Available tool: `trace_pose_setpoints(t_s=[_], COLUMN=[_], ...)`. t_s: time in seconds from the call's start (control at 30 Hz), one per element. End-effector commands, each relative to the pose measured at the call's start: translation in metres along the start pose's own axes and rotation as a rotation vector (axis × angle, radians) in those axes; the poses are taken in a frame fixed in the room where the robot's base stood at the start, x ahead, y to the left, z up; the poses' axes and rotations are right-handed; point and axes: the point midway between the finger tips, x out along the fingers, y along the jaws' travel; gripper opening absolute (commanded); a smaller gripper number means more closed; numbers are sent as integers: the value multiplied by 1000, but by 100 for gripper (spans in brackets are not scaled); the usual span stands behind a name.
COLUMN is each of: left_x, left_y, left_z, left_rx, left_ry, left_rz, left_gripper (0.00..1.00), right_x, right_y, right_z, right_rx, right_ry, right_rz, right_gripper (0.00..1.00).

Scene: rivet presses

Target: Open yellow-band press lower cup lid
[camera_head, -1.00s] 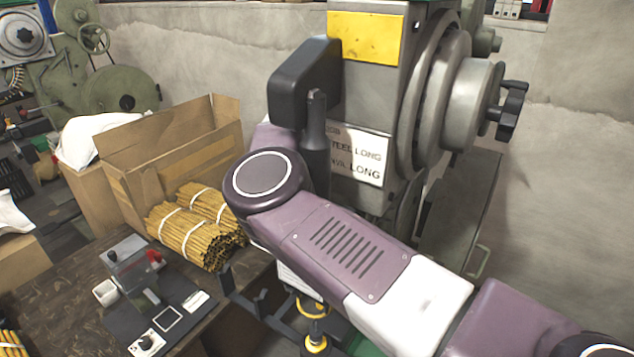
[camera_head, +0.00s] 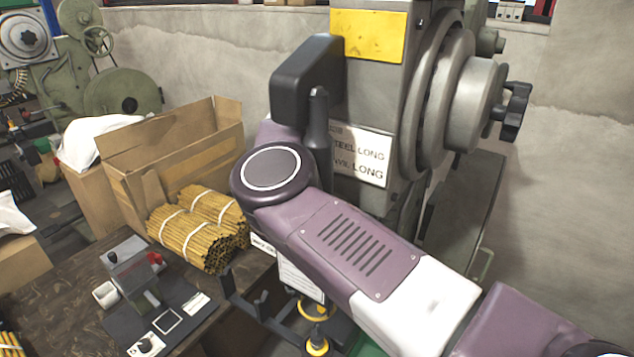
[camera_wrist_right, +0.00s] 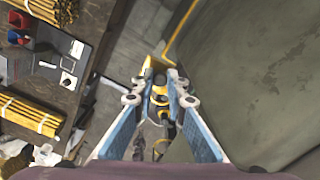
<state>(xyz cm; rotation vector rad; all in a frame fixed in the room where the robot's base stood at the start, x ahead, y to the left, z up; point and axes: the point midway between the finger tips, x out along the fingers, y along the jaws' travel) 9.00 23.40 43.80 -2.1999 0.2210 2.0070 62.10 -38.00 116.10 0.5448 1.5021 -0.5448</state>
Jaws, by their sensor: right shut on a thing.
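The press with the yellow band (camera_head: 368,36) fills the right middle of the head view. Its label (camera_head: 360,154) reads partly "LONG". My right arm crosses in front of the press's lower part, hiding my right gripper and most of the lower cup area there. In the right wrist view my right gripper (camera_wrist_right: 160,92) points down beside the green press body (camera_wrist_right: 255,85). Its blue-padded fingers are closed around a small yellow-and-dark part (camera_wrist_right: 160,90). I cannot tell whether this is the lower cup lid or how far it is open. My left gripper is not in view.
An open cardboard box (camera_head: 180,145) stands behind. Yellow rings (camera_head: 316,310) show low beside the press. Concrete wall lies behind.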

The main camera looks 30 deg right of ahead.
Motion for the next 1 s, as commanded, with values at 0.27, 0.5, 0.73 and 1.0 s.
trace_pose_setpoints(t_s=[0.27, 0.5, 0.73, 1.0], left_x=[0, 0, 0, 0], left_y=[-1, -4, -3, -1], left_z=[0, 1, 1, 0], left_rx=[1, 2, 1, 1], left_ry=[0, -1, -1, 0], left_rz=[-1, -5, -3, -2], left_gripper=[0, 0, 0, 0], right_x=[0, -1, -28, -68], right_y=[0, 0, 0, 1], right_z=[0, 0, 0, 0], right_rx=[1, 2, 1, 0], right_ry=[0, -1, -3, -1], right_rz=[0, 0, 2, 1], right_gripper=[30, 30, 30, 30])
